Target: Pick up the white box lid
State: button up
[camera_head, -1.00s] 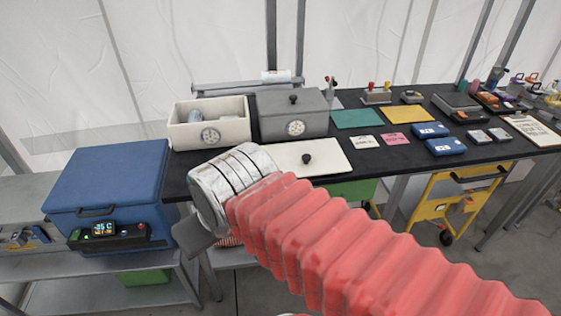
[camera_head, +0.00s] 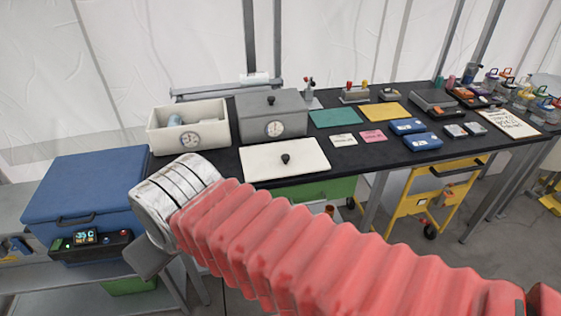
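The white box lid (camera_head: 310,156) lies flat on the black table, near its front edge, with a round black knob (camera_head: 285,159) on top. An open white box (camera_head: 217,136) with a round dial stands behind it to the left, with something pale inside. My arm, in a red ribbed sleeve, reaches in from the lower right and ends in a silver cuff left of the lid. A grey piece of my gripper (camera_head: 147,257) shows below the cuff, apart from the lid. Its fingertips cannot be made out.
A grey box (camera_head: 267,132) with its lid on stands behind the white lid. A blue cooler (camera_head: 88,187) with a display sits at the left on a lower shelf. Blue cases (camera_head: 421,141), a green mat (camera_head: 335,118) and a yellow mat (camera_head: 381,111) lie to the right.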

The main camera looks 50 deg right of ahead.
aim_at(266, 161)
jog(key=z, duration=0.1)
jog(key=i, duration=1)
jog(key=u, duration=0.1)
